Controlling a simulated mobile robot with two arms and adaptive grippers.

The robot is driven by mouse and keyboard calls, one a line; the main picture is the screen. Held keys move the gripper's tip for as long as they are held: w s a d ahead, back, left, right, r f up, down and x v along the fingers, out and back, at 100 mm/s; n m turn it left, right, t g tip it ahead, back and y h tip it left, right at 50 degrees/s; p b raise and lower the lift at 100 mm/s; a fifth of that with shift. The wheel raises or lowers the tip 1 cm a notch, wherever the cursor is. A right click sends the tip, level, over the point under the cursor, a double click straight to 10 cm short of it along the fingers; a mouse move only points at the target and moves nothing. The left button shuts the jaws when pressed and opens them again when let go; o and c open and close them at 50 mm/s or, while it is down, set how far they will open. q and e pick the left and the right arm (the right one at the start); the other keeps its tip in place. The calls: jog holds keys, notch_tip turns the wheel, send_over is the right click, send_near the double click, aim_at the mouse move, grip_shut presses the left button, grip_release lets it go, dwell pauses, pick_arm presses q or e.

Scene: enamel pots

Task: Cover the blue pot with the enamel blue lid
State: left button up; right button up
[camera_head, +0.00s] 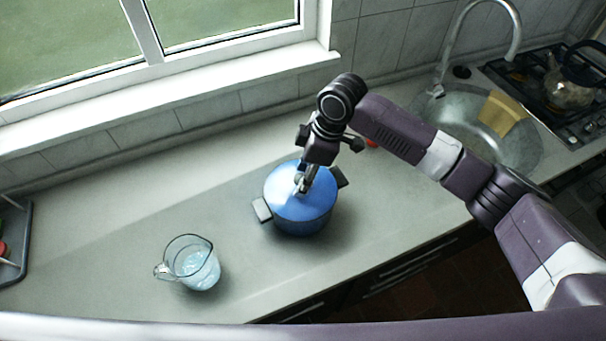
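The blue pot (303,222) stands upright on the counter, with dark handles on two sides. The enamel blue lid (283,191) lies over its top and hides the opening. From this angle it looks level, but I cannot tell if its rim is fully seated. My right gripper (302,184) reaches down from above to the middle of the lid. Its fingers look close together around the small knob there, which they mostly hide. My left gripper is not in view.
A glass jug (192,264) with pale blue contents stands at the front left of the pot. A dark tray (14,243) is at the left edge. A small red thing (372,143) is partly hidden behind my arm. The sink (464,112) and stove are on the right.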

jog(key=shift+r, duration=0.1)
jog(key=v, duration=1.2)
